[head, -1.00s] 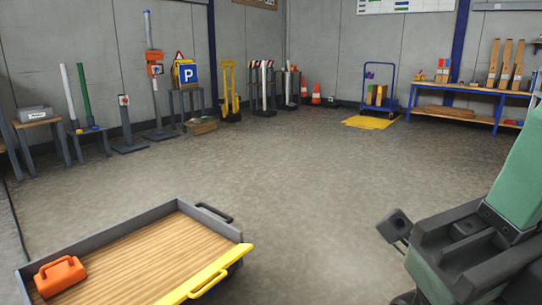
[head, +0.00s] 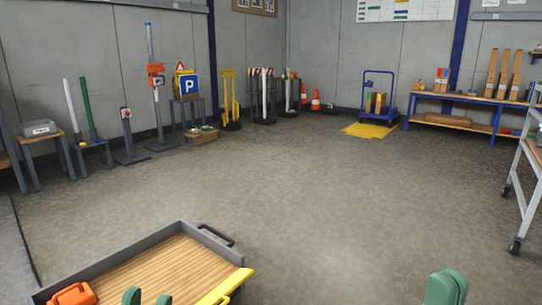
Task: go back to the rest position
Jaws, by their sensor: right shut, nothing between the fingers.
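My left gripper (head: 147,298) shows at the bottom edge as two green fingertips set apart. They appear in front of the wooden tray bed, and nothing shows between them. My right gripper (head: 447,287) shows at the bottom right as green fingers close together, shut and empty, over bare floor. The rest of both grippers and both arms is below the picture.
A wood-bedded tray with a grey rim (head: 120,260) and yellow front edge is close at lower left, with an orange case (head: 72,294) in it. A wheeled grey rack (head: 528,190) stands at right. A blue trolley (head: 377,98) stands far back. The middle floor is clear.

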